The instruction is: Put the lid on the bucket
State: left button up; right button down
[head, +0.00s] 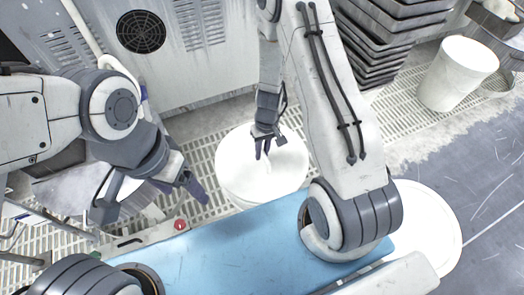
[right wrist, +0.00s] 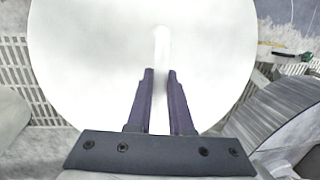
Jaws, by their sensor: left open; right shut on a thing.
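My right gripper (head: 265,152) is shut on the upright handle of a white round lid (head: 235,178). In the right wrist view the lid (right wrist: 85,60) fills most of the picture, and its pale handle (right wrist: 161,60) runs between the two dark fingers (right wrist: 160,85). The lid hides what is below it, so I cannot tell whether it rests on anything. A white bucket (head: 455,75) stands on the floor grating at the upper right, apart from the lid. My left gripper (head: 192,186) is open and empty, to the left of the lid.
A large white round thing (head: 438,225) lies at the lower right, partly behind my right arm. Dark stacked trays (head: 385,40) stand at the back. A grey vented cabinet (head: 185,75) stands behind the lid. Grating (head: 325,135) shows between the lid and bucket.

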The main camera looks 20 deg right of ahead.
jog(key=shift+f+b, duration=0.25)
jog(key=shift+b, duration=0.05)
jog(key=c, duration=0.7)
grip_release()
jog(key=shift+c, duration=0.2)
jog(key=shift+r, duration=0.1)
notch_tip(320, 180, up, 10)
jog(key=w+d+p, duration=0.1)
jog(key=p, duration=0.4)
jog(key=shift+d, duration=0.2)
jog(key=shift+r, duration=0.15)
